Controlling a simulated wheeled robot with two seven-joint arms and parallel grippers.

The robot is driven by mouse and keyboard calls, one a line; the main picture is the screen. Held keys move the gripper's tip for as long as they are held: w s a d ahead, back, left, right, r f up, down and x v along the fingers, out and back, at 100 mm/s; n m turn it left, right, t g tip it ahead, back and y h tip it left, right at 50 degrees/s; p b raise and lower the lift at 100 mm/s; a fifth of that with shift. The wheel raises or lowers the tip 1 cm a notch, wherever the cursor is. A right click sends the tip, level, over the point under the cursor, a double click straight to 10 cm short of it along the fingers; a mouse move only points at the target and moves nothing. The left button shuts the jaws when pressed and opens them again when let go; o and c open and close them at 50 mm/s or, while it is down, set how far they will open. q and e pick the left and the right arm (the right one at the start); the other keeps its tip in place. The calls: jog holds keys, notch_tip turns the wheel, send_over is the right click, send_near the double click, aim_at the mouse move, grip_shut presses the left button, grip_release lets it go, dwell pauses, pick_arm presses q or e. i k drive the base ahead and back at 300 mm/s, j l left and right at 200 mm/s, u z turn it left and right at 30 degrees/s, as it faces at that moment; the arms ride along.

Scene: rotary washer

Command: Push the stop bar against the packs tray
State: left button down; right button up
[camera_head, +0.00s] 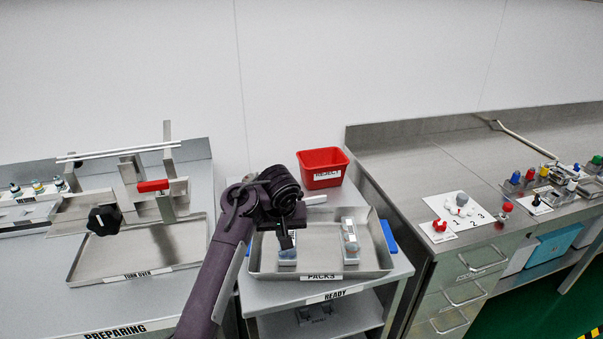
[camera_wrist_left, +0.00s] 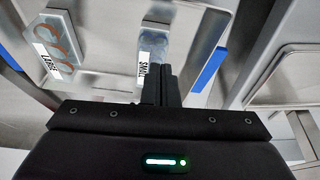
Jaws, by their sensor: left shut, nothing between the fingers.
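The packs tray (camera_head: 367,267) is a shallow metal tray labelled PACKS on the ready cart. Two clear packs lie in it, one at left (camera_head: 287,256) and one at right (camera_head: 349,238). The wrist view shows packs labelled LARGE (camera_wrist_left: 55,45) and SMALL (camera_wrist_left: 152,45). My left gripper (camera_head: 287,243) is shut and empty, low over the tray's left part. Its fingertips (camera_wrist_left: 164,80) overlap the SMALL pack in the wrist view; contact cannot be told. I cannot tell which part is the stop bar; a pale bar (camera_head: 314,200) shows behind the tray. My right gripper is not in view.
Blue pieces flank the tray; the right one (camera_head: 389,236) is clear in view. A red REJECT bin (camera_head: 322,168) stands behind. A counter with controls (camera_head: 460,205) is at right. A TURN OVER tray (camera_head: 190,257) and a rack with a red handle (camera_head: 152,186) are at left.

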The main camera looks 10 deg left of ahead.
aim_at(322, 198)
jog(key=i, duration=1.1)
